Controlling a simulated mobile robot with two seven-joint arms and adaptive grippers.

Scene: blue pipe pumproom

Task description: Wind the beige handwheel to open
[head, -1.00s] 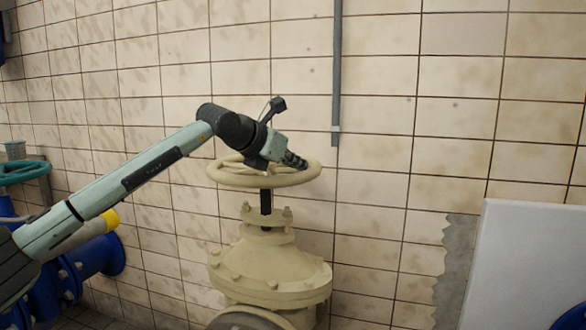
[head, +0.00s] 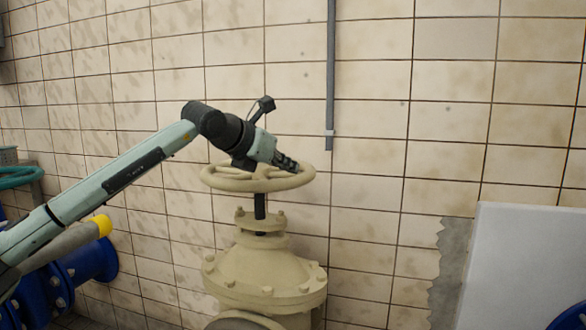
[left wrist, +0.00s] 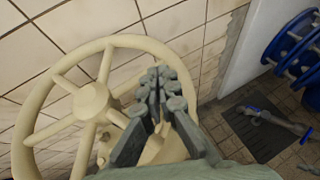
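The beige handwheel (head: 222,184) sits level on a dark stem above a beige valve body (head: 262,270) in the head view. In the left wrist view the handwheel (left wrist: 32,122) fills the left half, with its hub and several spokes showing. My left gripper (head: 294,165) is at the right part of the rim. In the left wrist view the left gripper (left wrist: 160,82) has its fingertips together, in front of the wheel's right side. Nothing shows held between the tips. I cannot tell whether the fingers touch the rim or a spoke. My right gripper is not in view.
A tiled wall (head: 370,110) with a grey vertical conduit (head: 331,80) stands behind the wheel. A white panel (head: 525,265) is at the right. Blue pipework (head: 85,265) and a green handwheel (head: 18,176) are at the left. A dark floor grate (left wrist: 262,130) shows in the left wrist view.

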